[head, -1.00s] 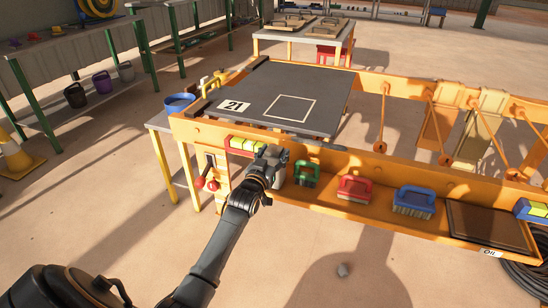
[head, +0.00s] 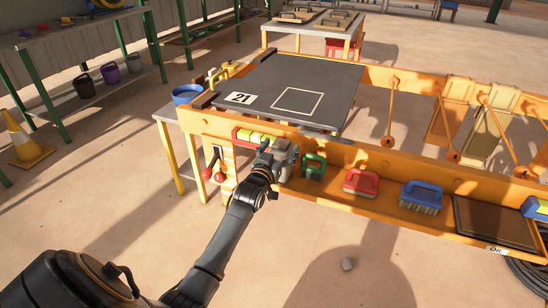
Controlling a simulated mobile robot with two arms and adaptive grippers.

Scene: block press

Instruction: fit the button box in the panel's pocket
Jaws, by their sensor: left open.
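A red box with yellow-green blocks on top (head: 254,138) sits at the left end of the orange front tray; it may be the button box, but I cannot be sure. A small panel with red-knobbed levers (head: 213,166) is on the machine's front left; I cannot make out a pocket in it. My left gripper (head: 279,153) is at the tray, just right of the red box and left of a green brush. It is open, but its fingers are small and partly blend with a grey shape there, so I cannot tell whether it touches anything. My right gripper is out of view.
The tray also holds a green brush (head: 313,166), a red brush (head: 361,182), a blue brush (head: 421,196) and a blue-and-yellow box (head: 536,208) at the right. A dark plate marked 21 (head: 337,87) lies behind. A blue bowl (head: 187,94) stands left.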

